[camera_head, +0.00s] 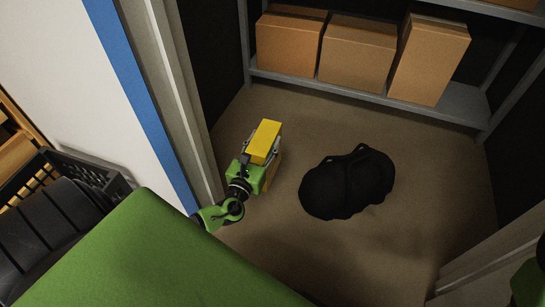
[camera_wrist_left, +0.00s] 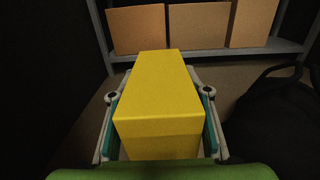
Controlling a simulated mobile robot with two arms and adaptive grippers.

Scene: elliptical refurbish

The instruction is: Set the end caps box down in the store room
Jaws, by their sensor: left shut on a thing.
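The end caps box is a yellow box (camera_head: 265,141), held inside the small store room near its left door post. My left gripper (camera_head: 257,160) is shut on it. In the left wrist view the yellow box (camera_wrist_left: 160,95) fills the middle, with a finger of my left gripper (camera_wrist_left: 158,120) along each side. I cannot tell from these views whether the box touches the floor. My right gripper is not in view; only a green part of my right arm shows at the right edge of the head view.
A black bag (camera_head: 347,182) lies on the store room floor (camera_head: 290,110) right of the box. A grey shelf (camera_head: 375,98) with several cardboard boxes (camera_head: 357,52) stands at the back. The door post (camera_head: 185,110) is close on the left. Floor is clear between box and shelf.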

